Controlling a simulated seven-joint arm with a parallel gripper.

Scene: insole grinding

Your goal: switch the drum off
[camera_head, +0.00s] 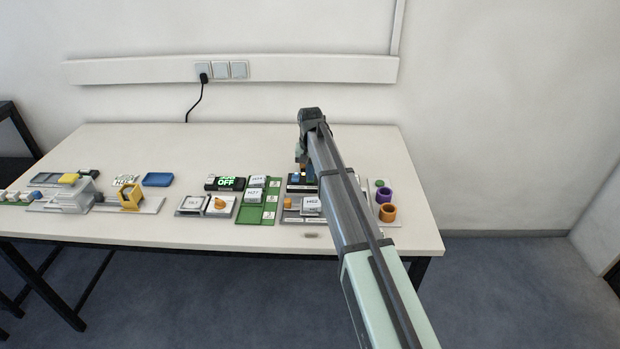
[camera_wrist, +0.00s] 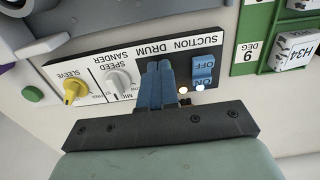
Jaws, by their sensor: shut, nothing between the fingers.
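The control panel (camera_wrist: 125,70) shows upside down in the wrist view, with the labels SUCTION, DRUM, SANDER, SPEED and SLEEVE. My gripper (camera_wrist: 158,66) is shut and empty, its blue fingers together over the panel below the word DRUM. They hide the drum switch, and I cannot tell whether they touch it. A blue suction switch (camera_wrist: 203,68) marked OFF and ON stands beside the fingers. Two small lamps (camera_wrist: 183,90) glow near the fingers and that switch. In the head view my arm partly covers the panel (camera_head: 298,188), and the fingertips are hard to make out.
A grey speed knob (camera_wrist: 118,80) and a yellow sleeve knob (camera_wrist: 75,90) stand on the panel. A green rack (camera_head: 250,213) with white labelled blocks is beside it. Purple and orange rings (camera_head: 388,212) lie to the right. The table's back (camera_head: 230,145) is clear.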

